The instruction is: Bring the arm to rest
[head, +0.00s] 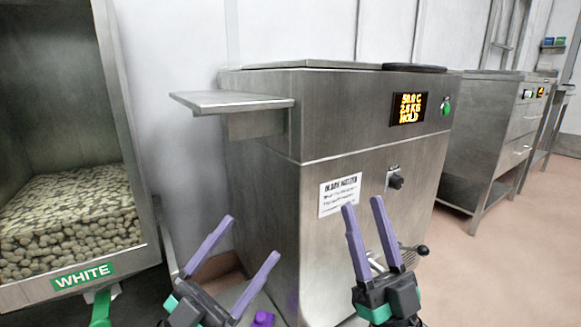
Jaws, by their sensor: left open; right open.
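My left gripper (248,240) has purple fingers spread wide apart, with nothing between them. It is at the bottom, left of centre, in front of the steel machine's lower left side. My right gripper (363,204) is also open and empty, with its fingers pointing up. It is in front of the steel machine (275,155), near the machine's lower front. Both arms come in from the bottom edge, and most of their length is out of view.
A bin (20,296) labelled WHITE holds pale round pieces (75,215) at left. The machine has a side shelf (232,101), a lit display (408,108), a green button (446,106) and a black knob (396,181). A steel bench (480,190) stands right. Floor (510,265) is clear at right.

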